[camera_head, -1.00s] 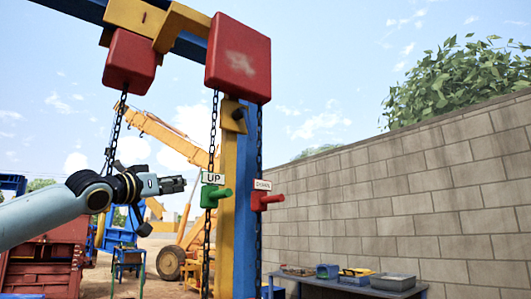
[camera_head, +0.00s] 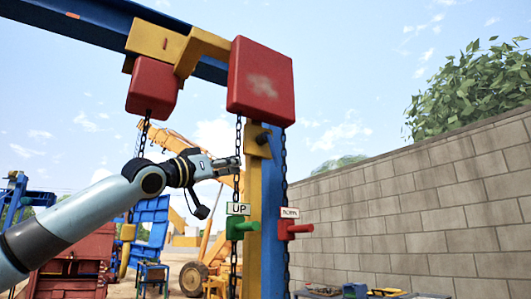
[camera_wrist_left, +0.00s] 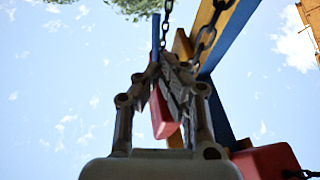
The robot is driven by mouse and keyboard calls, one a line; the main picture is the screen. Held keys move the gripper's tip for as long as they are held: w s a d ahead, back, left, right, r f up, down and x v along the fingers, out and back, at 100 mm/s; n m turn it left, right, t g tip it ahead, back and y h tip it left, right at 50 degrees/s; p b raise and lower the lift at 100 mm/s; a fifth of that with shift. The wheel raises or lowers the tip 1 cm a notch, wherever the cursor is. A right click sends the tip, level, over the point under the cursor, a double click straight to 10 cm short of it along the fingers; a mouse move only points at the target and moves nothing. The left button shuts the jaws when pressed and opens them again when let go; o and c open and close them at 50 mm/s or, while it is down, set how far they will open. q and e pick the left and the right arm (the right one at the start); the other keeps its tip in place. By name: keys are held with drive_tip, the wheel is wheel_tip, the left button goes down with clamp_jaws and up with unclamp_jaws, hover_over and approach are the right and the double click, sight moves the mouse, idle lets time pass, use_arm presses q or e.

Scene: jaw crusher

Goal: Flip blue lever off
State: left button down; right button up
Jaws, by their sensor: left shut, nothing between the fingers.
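I cannot make out a blue lever in either view. My left gripper (camera_head: 230,163) is shut and empty. In the head view it appears above the "UP" sign and in front of the hanging chain; I cannot tell whether it touches the chain. Its fingers also show in the left wrist view (camera_wrist_left: 172,75), close together, against sky, chains and beams. A green handle (camera_head: 241,229) sits under the "UP" sign (camera_head: 238,209). A red handle (camera_head: 295,229) sits under a second sign (camera_head: 290,212), right of the post. My right gripper is not in view.
A blue and yellow post (camera_head: 271,200) stands behind the handles. A large red block (camera_head: 260,80) hangs from the overhead beam above my gripper, with chains below. A block wall (camera_head: 420,210) and a table with trays (camera_head: 355,291) are at the right.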

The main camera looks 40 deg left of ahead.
use_arm(q)
drive_tip(key=p+x, duration=0.7)
drive_tip(key=x, duration=0.5)
drive_tip(key=shift+d, duration=0.15)
drive_tip(key=shift+w+d, duration=0.1)
drive_tip(key=shift+w, duration=0.05)
